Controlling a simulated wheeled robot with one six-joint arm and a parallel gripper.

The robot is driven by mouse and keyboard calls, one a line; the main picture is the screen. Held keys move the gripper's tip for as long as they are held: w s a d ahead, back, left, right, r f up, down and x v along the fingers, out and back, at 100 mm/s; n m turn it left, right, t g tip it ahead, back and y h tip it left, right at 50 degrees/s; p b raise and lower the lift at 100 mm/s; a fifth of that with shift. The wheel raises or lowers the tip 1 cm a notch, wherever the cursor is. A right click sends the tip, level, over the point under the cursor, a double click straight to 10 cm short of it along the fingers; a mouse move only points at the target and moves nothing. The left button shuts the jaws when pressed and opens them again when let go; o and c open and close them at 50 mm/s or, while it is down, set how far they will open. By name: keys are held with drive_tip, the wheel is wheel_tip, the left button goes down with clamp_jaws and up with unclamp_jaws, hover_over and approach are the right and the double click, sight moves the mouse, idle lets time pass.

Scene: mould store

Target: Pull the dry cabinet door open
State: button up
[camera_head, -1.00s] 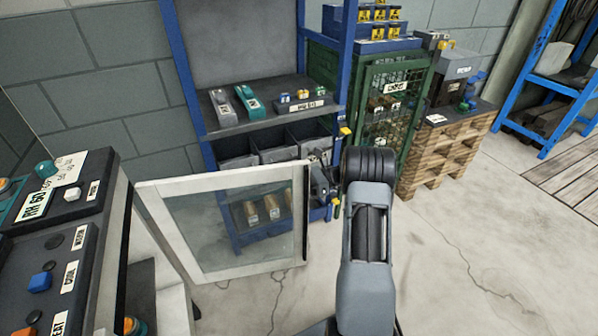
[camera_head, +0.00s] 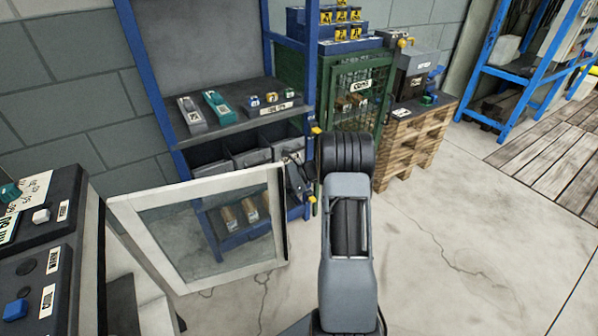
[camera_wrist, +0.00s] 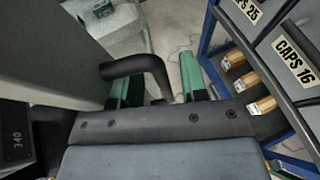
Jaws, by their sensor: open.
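The dry cabinet door is a white frame (camera_head: 196,190) around a clear pane, standing swung out from the cabinet (camera_head: 122,302) at lower left. In the wrist view a dark bent bar handle (camera_wrist: 138,68) reaches in between the two green fingers of my gripper (camera_wrist: 158,84). The fingers are apart; I cannot tell whether either touches the bar. In the head view my gripper (camera_head: 298,184) is at the door's free right edge, mostly hidden behind my arm.
A blue shelf rack (camera_head: 139,90) with bins stands behind the door. A green mesh cage (camera_head: 383,85) and a wooden pallet stack (camera_head: 412,145) stand beyond my arm. The concrete floor at right (camera_head: 480,240) is clear.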

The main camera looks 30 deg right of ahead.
drive_tip(key=d+p, duration=0.1)
drive_tip(key=d, duration=1.4)
drive_tip(key=shift+s+d+r, duration=0.25)
drive_tip(key=shift+s+r, duration=0.05)
drive_tip(key=shift+s, duration=0.05)
idle(0.3)
drive_tip(key=shift+p, duration=0.3)
drive_tip(key=shift+c, duration=0.3)
